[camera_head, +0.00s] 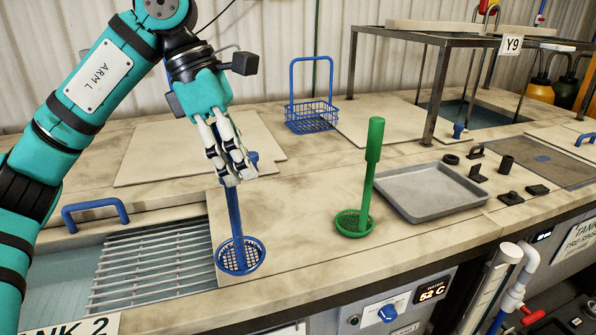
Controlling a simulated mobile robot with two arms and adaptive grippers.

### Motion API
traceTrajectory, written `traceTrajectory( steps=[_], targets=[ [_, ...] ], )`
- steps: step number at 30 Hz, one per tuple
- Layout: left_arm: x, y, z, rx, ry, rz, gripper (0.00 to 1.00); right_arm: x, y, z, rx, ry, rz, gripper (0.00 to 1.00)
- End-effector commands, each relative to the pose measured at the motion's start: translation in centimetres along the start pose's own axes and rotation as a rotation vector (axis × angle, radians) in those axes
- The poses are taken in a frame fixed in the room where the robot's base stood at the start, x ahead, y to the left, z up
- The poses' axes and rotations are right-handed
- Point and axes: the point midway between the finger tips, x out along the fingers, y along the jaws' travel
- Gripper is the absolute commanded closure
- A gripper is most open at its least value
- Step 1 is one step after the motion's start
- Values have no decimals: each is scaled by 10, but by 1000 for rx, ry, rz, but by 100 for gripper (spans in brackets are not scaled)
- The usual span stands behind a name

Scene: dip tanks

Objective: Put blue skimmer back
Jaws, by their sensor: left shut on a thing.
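The blue skimmer (237,231) is upright, its round mesh bowl low over the bench just right of the tank 2 grating. I cannot tell whether the bowl touches the bench. My left gripper (233,178) is shut on its handle near the top, and the fingers hide part of the handle. A green skimmer (370,176) stands upright to the right, with its bowl at bench level and apart from the blue one. My right gripper is not in view.
A blue wire basket (312,117) stands at the back. A grey metal tray (432,191) lies right of the green skimmer, with small black parts beyond it. Tank 2's grating (155,262) and blue handle (95,207) are at left. The bench between the skimmers is clear.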

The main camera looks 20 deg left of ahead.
Motion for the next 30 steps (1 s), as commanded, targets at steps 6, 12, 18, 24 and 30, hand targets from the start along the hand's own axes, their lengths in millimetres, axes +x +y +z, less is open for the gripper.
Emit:
traceTrajectory(
  steps=[6, 12, 18, 24, 30],
  targets=[
    [6, 35, 35, 1, 1, -2, 100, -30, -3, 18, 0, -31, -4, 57],
    [18, 69, 65, 0, 0, -1, 100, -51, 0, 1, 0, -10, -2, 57],
    [27, 88, 79, 1, -1, 1, 100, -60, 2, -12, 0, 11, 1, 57],
    [37, 91, 77, 0, 1, 0, 100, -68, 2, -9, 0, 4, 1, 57],
    [59, 94, 68, 1, -1, 1, 100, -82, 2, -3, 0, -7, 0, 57]
  ],
)
